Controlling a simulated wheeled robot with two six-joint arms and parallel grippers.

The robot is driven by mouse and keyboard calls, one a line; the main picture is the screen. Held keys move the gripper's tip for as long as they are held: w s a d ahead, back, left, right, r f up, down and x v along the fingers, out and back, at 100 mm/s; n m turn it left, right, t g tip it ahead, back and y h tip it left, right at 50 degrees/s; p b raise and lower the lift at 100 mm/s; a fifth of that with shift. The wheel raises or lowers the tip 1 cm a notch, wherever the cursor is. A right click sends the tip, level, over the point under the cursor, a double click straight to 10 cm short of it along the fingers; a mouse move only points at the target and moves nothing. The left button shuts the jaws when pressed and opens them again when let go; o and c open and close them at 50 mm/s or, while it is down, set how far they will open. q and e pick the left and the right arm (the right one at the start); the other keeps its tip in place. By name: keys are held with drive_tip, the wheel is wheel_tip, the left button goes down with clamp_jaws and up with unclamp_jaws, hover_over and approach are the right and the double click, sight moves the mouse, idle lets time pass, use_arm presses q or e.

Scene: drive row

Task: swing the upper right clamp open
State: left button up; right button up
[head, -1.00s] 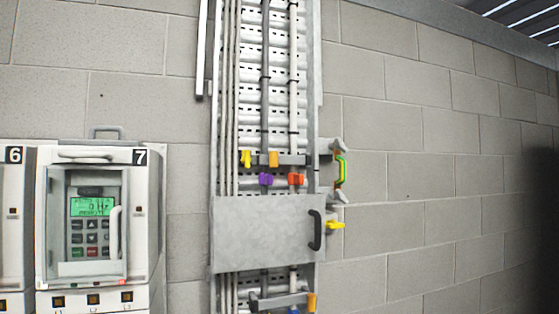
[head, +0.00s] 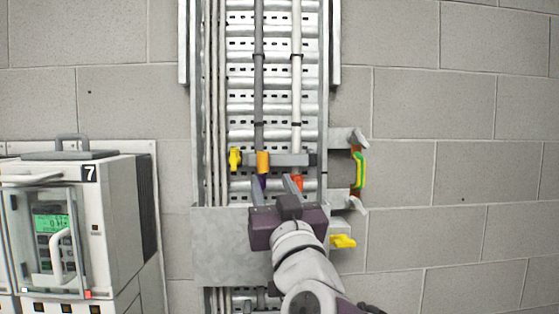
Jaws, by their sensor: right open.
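The upper right clamp (head: 292,160) is a grey bar lying level across the white cable (head: 296,90) on the cable ladder. An orange tab (head: 263,162) is at its left end, in front of the dark grey cable (head: 259,90). The bar looks closed. My right gripper (head: 274,183) is open and empty, its two fingers pointing up just below the bar in the picture. I cannot tell whether it touches anything. It partly hides a purple piece (head: 261,181) and a red piece (head: 299,183). My left gripper is out of view.
A yellow knob (head: 235,158) sits left of the orange tab. A grey cover plate (head: 230,250) is below, partly behind my arm. Cabinet 7 (head: 115,220) stands at left. The right wall is bare.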

sight(264, 164)
drive_tip(key=p+x, duration=0.2)
drive_tip(key=x, duration=0.1)
drive_tip(key=shift+w+a+r, duration=0.15)
drive_tip(key=shift+a+r, duration=0.15)
drive_tip(key=shift+r, duration=0.05)
drive_tip(key=x, duration=0.1)
drive_tip(key=p+x, duration=0.1)
drive_tip(key=x, duration=0.1)
drive_tip(key=p+x, duration=0.1)
drive_tip(key=shift+w+d+f, duration=0.15)
drive_tip(key=shift+w+d, duration=0.2)
drive_tip(key=shift+d, duration=0.1)
drive_tip(key=shift+w, duration=0.35)
drive_tip(key=shift+s+a, duration=0.2)
drive_tip(key=shift+a, duration=0.1)
drive_tip(key=shift+d, duration=0.1)
clamp_jaws()
drive_tip(key=shift+f, duration=0.1)
